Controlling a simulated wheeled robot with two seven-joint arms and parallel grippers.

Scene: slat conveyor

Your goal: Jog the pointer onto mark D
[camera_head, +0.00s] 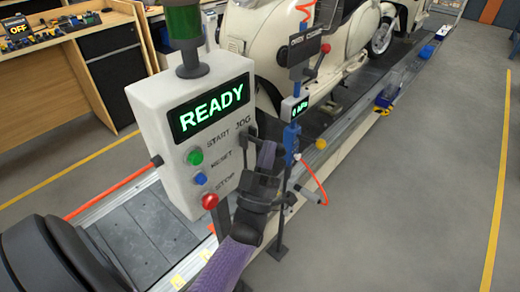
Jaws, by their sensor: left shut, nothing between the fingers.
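The white control box (193,140) stands left of centre, its screen (210,110) lit with green READY. It has a green START button (195,157), a blue RESET button (200,179) and a red STOP button (209,201). A JOG label (243,123) is at its right side. My left gripper (249,148) is shut and empty at the box's right edge, just below that label. It hides whatever control is there, and I cannot tell whether it touches it. I cannot make out the pointer or mark D. My right gripper is not in view.
The slat conveyor (150,228) runs from lower left to upper right, carrying a cream scooter (262,38). A tool stand (291,140) with a small gauge and an orange hose is close right of my gripper. Grey floor (420,190) is clear at right.

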